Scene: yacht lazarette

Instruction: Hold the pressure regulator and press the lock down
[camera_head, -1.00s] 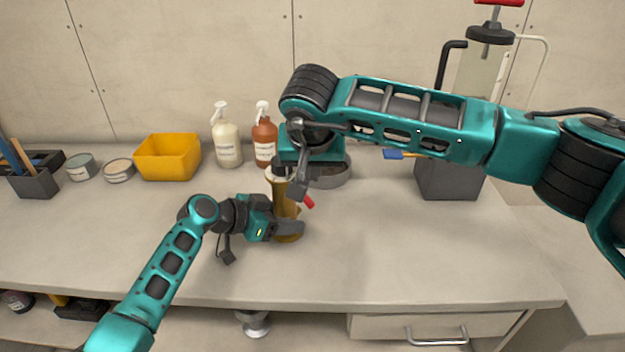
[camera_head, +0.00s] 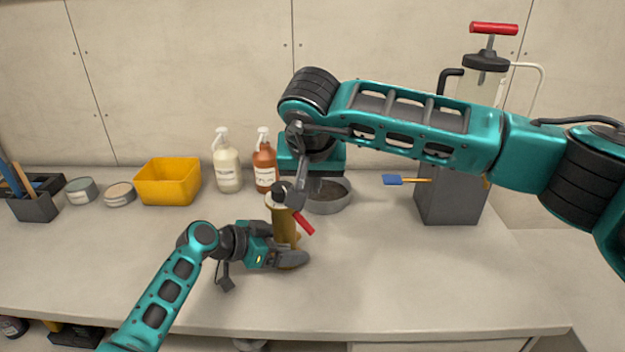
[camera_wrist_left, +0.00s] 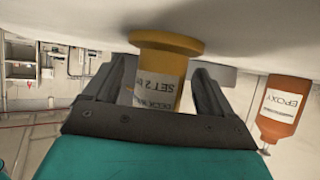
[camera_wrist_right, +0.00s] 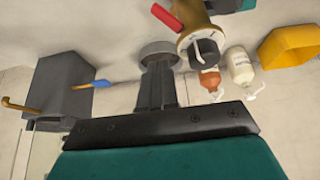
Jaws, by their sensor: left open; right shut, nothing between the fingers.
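The pressure regulator (camera_head: 285,228) stands upright on the bench, an amber-brass body with a dark top and a red lever (camera_head: 303,222) angled down to the right. My left gripper (camera_head: 290,260) is open around its lower body. In the left wrist view the labelled body (camera_wrist_left: 160,70) lies between the two spread fingers (camera_wrist_left: 165,90); contact is unclear. My right gripper (camera_head: 292,200) is shut and empty beside the regulator's top, overlapping it in the head view. In the right wrist view its closed fingers (camera_wrist_right: 158,85) show apart from the regulator (camera_wrist_right: 196,38).
A grey round dish (camera_head: 330,196) stands close behind the regulator. White (camera_head: 227,168) and brown (camera_head: 264,166) pump bottles and a yellow bin (camera_head: 168,182) stand behind left. The front right bench is clear.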

